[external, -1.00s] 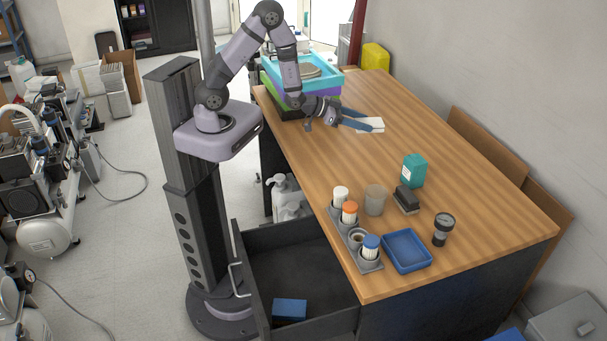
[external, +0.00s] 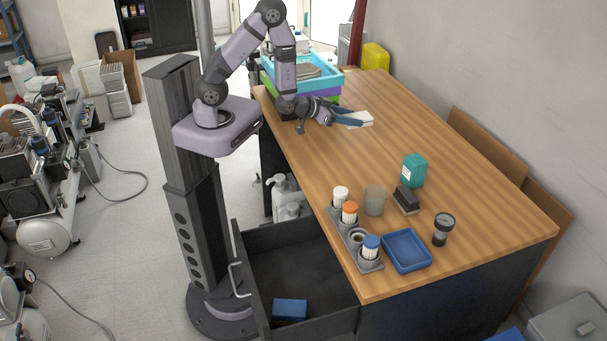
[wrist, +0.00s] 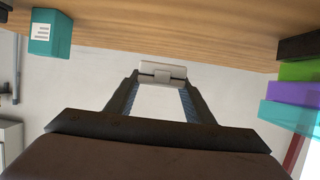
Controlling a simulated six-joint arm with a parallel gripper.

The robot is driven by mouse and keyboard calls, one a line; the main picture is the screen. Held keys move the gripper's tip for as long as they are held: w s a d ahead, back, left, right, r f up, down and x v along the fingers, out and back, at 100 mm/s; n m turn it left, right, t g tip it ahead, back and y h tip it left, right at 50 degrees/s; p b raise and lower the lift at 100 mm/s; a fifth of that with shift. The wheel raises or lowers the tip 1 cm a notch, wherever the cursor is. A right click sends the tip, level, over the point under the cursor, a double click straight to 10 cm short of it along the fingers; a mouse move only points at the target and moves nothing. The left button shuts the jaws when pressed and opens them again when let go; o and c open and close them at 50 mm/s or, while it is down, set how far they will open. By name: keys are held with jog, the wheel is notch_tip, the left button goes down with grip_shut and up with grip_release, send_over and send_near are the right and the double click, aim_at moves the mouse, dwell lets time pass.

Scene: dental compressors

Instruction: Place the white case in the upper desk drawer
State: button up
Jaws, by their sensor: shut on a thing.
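The white case (external: 357,118) is between the fingertips of my gripper (external: 347,117), over the far part of the wooden desk. In the wrist view the case (wrist: 162,72) spans the tips of my gripper (wrist: 161,82), and the fingers are shut on it. It appears lifted a little off the desk top. The upper desk drawer (external: 300,252) is pulled open at the near left side of the desk. A blue box (external: 289,309) lies inside it at the front.
Stacked coloured trays (external: 318,76) stand beside my arm at the desk's far left. The desk's middle is clear.

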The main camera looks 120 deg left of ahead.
send_over(348, 148)
jog(key=shift+a+f, duration=0.1)
jog(key=shift+f, duration=2.85)
jog(key=shift+f+p, duration=0.1)
jog(key=shift+p, duration=0.2)
jog(key=shift+f, duration=1.8)
jog(key=shift+f, duration=0.2)
jog(key=o, duration=1.1)
jog(key=shift+r, duration=0.1)
